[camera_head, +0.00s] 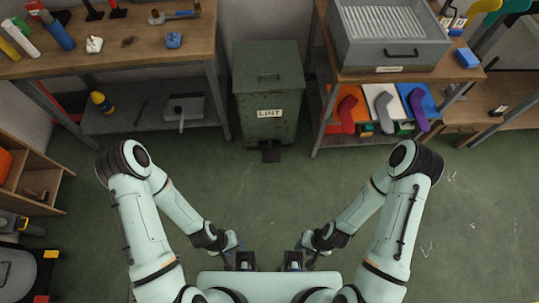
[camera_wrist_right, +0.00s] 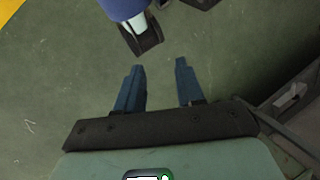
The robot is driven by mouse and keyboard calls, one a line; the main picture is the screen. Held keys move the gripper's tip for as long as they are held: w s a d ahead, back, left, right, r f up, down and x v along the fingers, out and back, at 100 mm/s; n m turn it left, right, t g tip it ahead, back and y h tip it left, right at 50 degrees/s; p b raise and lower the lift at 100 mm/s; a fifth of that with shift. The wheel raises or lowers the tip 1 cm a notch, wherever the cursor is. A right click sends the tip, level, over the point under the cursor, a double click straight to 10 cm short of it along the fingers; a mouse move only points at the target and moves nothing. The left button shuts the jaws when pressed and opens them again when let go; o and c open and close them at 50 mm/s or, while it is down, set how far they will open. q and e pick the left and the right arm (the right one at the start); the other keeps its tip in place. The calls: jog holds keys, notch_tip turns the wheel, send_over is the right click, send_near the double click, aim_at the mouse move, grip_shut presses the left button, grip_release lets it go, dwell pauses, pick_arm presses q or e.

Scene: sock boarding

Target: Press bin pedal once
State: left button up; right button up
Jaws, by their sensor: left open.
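A dark green bin (camera_head: 268,92) labelled "LINT" stands against the back wall in the head view, between the two benches. Its lid looks closed. A small dark pedal (camera_head: 270,155) sticks out at floor level from the bin's front. My left gripper (camera_head: 240,259) is in front of my body, well short of the pedal and apart from it. My right gripper (camera_head: 294,259) is beside it on the right, also far from the pedal. In the right wrist view its two blue fingers (camera_wrist_right: 159,82) are spread with nothing between them.
A wooden workbench (camera_head: 130,62) with tools stands left of the bin. Another bench (camera_head: 350,78), right of the bin, carries a grey metal box (camera_head: 390,50), with coloured sock shapes below. A wooden shelf unit (camera_head: 48,172) is at the left edge. Green floor (camera_head: 265,195) between me and the pedal is clear.

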grip_shut()
dwell(1.5)
